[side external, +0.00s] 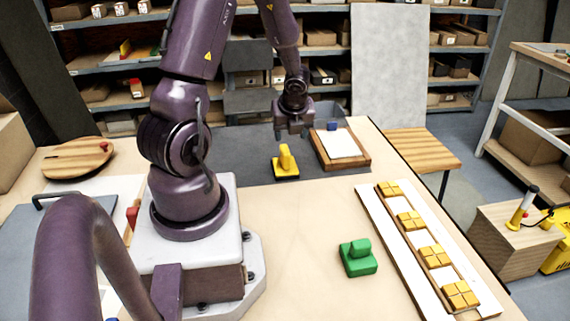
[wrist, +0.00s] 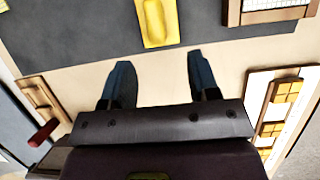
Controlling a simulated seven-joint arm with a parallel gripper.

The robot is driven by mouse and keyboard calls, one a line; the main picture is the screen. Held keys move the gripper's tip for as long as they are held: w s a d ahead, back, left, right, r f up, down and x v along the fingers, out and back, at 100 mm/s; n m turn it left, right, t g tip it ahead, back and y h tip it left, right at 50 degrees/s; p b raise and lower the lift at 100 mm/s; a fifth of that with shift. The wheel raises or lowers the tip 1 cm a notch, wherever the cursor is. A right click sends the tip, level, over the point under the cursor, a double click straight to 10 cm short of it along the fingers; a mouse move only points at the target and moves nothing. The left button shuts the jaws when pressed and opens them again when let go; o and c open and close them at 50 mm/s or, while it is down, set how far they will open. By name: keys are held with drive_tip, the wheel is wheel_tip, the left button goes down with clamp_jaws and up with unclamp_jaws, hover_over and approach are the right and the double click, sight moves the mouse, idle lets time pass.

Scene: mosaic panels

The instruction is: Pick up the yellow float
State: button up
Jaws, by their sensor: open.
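The yellow float (side external: 286,163) has a raised yellow handle on a flat base and sits upright on the dark grey mat (side external: 235,155). In the wrist view the yellow float (wrist: 157,22) lies at the top, ahead of the fingers and a little left of the gap's centre line. My gripper (side external: 294,132) is above the table near the float, apart from it. In the wrist view my gripper (wrist: 160,80) has its two dark fingers spread, with only bare table between them.
A wooden tray with a white sheet (side external: 341,146) stands right of the float. A green float (side external: 358,258) sits on the open table nearer the camera. A long panel with yellow tiles (side external: 412,222) lies at the right. A round wooden board (side external: 78,158) is at the left.

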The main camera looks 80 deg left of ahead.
sight(285, 149)
drive_tip(key=x, duration=0.5)
drive_tip(key=shift+f, duration=0.2)
drive_tip(key=shift+s+a+x, duration=0.1)
drive_tip(key=shift+s+x, duration=0.05)
drive_tip(key=shift+x, duration=1.2)
drive_tip(key=shift+s+a+x, duration=0.1)
drive_tip(key=shift+x, duration=1.2)
clamp_jaws()
drive_tip(key=shift+r, duration=0.25)
drive_tip(key=shift+r, duration=4.85)
